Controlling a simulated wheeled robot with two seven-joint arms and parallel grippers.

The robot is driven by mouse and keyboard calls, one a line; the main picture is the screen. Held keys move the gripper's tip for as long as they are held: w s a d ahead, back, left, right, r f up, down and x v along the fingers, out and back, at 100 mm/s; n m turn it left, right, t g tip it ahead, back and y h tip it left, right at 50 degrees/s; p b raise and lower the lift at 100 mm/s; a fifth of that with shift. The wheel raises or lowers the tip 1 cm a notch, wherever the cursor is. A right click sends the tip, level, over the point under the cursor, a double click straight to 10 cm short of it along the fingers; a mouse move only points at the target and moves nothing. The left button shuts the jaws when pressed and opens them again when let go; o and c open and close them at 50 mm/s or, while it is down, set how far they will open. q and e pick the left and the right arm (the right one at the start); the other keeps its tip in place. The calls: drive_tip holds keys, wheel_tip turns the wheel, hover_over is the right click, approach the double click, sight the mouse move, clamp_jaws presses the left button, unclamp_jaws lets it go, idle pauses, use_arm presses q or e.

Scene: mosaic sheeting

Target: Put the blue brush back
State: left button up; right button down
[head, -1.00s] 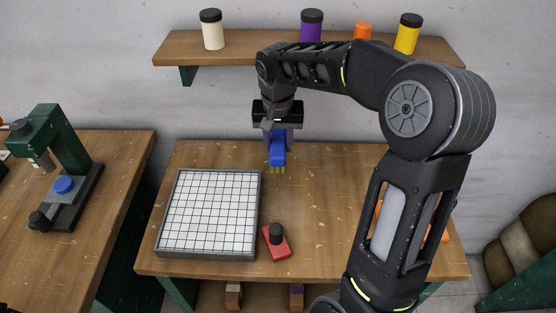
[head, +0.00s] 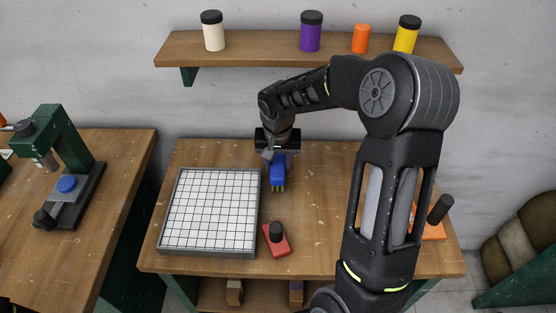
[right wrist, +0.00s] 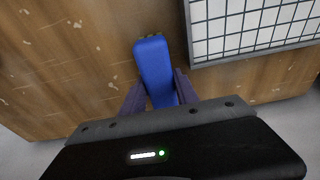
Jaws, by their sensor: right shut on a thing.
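The blue brush (head: 277,171) is over the back middle of the wooden table, its yellowish bristles pointing toward the front. My right gripper (head: 278,156) is shut on it. In the right wrist view the blue brush (right wrist: 154,70) sits between the two fingers of my right gripper (right wrist: 160,98). I cannot tell whether the brush touches the table top. My left gripper does not show.
A white gridded tile sheet in a grey tray (head: 166,249) lies left of the brush. A red block with a black knob (head: 277,241) sits in front. An orange tool (head: 433,228) is at the right. Several jars stand on the wall shelf (head: 262,50).

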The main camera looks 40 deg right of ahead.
sight(278, 167)
drive_tip(key=shift+f, duration=0.15)
drive_tip(key=c, duration=1.4)
unclamp_jaws()
drive_tip(key=shift+b, duration=0.35)
drive_tip(key=o, duration=0.5)
drive_tip(key=shift+r, duration=0.35)
drive_tip(key=r, duration=0.4)
drive_tip(key=s+r, duration=0.1)
drive_tip(key=r, duration=0.2)
drive_tip(key=a+r+b, duration=0.1)
drive_tip(key=r, duration=0.3)
drive_tip(key=shift+s+r, duration=0.2)
drive_tip(key=shift+r, duration=0.1)
